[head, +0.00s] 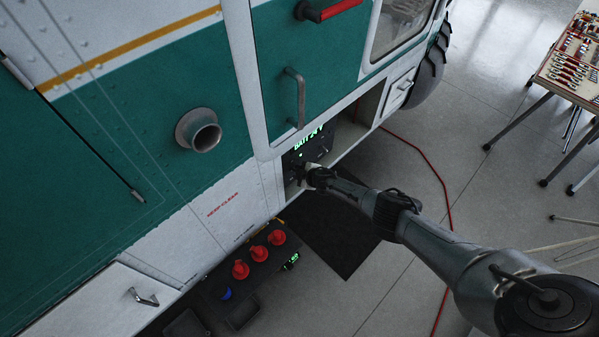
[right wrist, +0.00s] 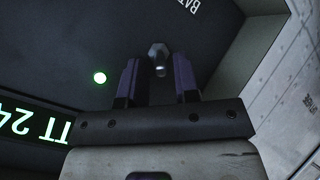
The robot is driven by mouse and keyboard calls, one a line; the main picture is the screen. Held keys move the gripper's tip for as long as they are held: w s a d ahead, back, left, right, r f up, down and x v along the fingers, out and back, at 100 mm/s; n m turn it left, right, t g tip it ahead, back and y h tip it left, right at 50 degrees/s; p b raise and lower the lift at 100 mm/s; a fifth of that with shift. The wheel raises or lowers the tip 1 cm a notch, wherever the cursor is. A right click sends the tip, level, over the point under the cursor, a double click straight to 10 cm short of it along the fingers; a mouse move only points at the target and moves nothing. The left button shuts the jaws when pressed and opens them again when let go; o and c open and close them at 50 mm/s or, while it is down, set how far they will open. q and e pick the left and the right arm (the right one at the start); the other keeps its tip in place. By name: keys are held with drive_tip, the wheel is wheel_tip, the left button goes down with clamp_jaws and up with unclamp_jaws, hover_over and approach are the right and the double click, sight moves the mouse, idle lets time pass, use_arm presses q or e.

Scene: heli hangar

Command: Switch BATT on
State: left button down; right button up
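The BATT switch (right wrist: 158,55) is a small metal toggle on a dark panel (right wrist: 90,35). Part of a white "BAT" label shows near it, cut off by the frame edge. In the right wrist view my right gripper (right wrist: 158,78) is open, with one purple-grey finger on each side of the toggle. I cannot tell whether either finger touches it. In the head view the right gripper (head: 304,175) reaches into the open compartment, and the toggle is not distinguishable there. My left gripper is not in view.
A green "BATT 24" display (head: 308,138) is lit in the compartment; it also shows partly in the right wrist view (right wrist: 32,132). A pale compartment wall (right wrist: 235,65) stands close right of the fingers. A red cable (head: 425,155) crosses the floor.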

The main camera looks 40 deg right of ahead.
drive_tip(key=shift+o, duration=1)
drive_tip(key=p+v, duration=0.6)
drive_tip(key=v, duration=0.8)
drive_tip(key=shift+w, duration=0.1)
